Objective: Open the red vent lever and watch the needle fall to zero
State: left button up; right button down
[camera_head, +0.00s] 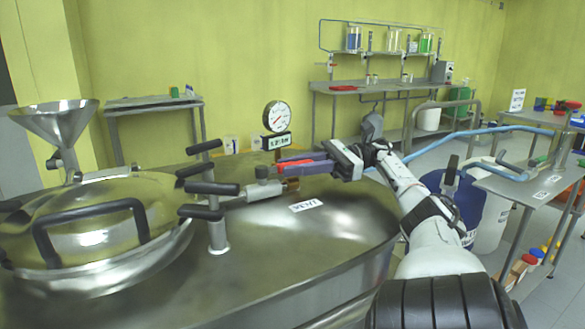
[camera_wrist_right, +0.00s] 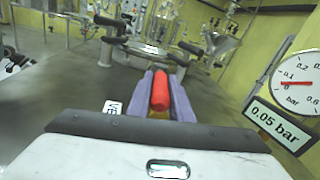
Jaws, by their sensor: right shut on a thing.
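The red vent lever (camera_head: 294,165) is at the top of the steel reactor (camera_head: 345,222). My right gripper (camera_head: 286,163) has its purple fingers shut on the lever. In the right wrist view the red lever (camera_wrist_right: 160,92) lies lengthwise between the fingertips (camera_wrist_right: 160,76). The round pressure gauge (camera_head: 277,115) stands just behind the lever. In the right wrist view the dial (camera_wrist_right: 297,82) has its red needle near the low end of the scale. The display (camera_wrist_right: 278,124) below it reads 0.05 bar. My left gripper is out of view.
A domed lid (camera_head: 110,208) with black handles and a steel funnel (camera_head: 60,122) are on the left of the reactor. Black-handled clamp bars (camera_head: 212,190) stand near the lever. A small white label (camera_head: 306,205) lies on the reactor top. A blue drum (camera_head: 460,200) stands right of my arm.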

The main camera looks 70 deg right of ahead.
jog(key=c, duration=1.6)
grip_release()
jog(key=shift+s, duration=0.1)
notch_tip(320, 180, up, 10)
jog(key=shift+r+p, duration=0.1)
jog(key=shift+p, duration=1.1)
